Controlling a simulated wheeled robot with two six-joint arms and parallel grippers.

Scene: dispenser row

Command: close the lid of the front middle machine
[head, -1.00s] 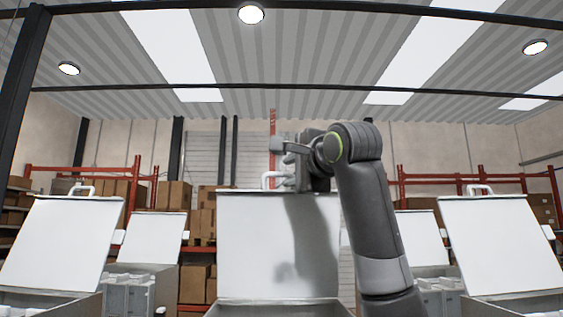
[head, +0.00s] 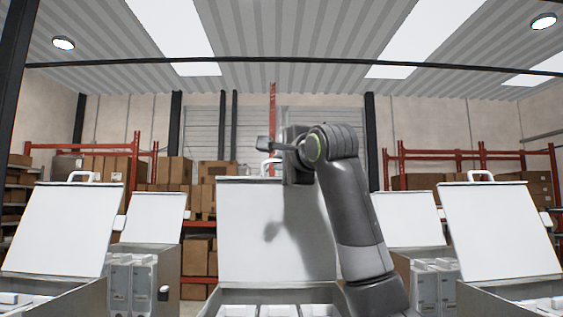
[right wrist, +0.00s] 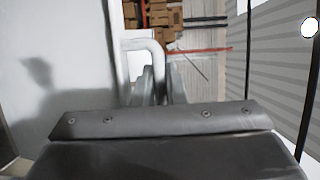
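The front middle machine has its wide white lid (head: 262,245) standing open, almost upright, in the middle of the head view. Its grey body (head: 225,297) shows at the bottom edge. A pale looped handle (head: 265,163) is on the lid's top edge, partly hidden by my right gripper. The handle (right wrist: 146,46) also shows in the right wrist view. My right gripper (head: 268,147) is at the lid's top edge, by the handle. In the right wrist view its fingers (right wrist: 160,88) are close together at one leg of the handle; their grip is unclear. My left gripper is not in view.
Open-lidded machines stand at the left (head: 66,230) and right (head: 500,230). Two more stand farther back, left (head: 150,231) and right (head: 408,220). Shelves with cardboard boxes (head: 173,171) are behind.

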